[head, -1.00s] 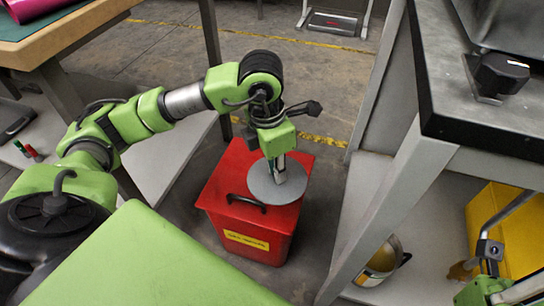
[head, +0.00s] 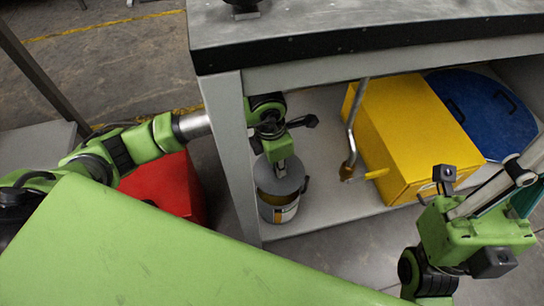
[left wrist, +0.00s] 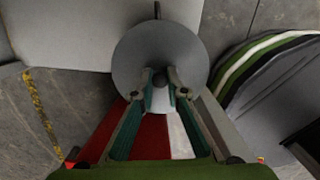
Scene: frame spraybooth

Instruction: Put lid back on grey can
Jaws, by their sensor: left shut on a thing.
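My left gripper (head: 280,168) is shut on the grey round lid (head: 288,184), under the bench's edge. The lid fills the space ahead of the fingers in the left wrist view (left wrist: 160,50). In the head view the lid overlaps the top of the grey can (head: 278,212), which has a yellowish label and stands upright on the low shelf. I cannot tell whether lid and can touch. The lid hides the can in the left wrist view. My right gripper (head: 515,195) is at the right edge, away from the can; its fingers are partly cut off.
A bench leg (head: 232,165) stands just left of the can, close to my left arm. A yellow box (head: 410,135) with a tap and a blue round lid (head: 480,110) are to the right on the shelf (head: 330,190). A red bin (head: 165,185) stands left.

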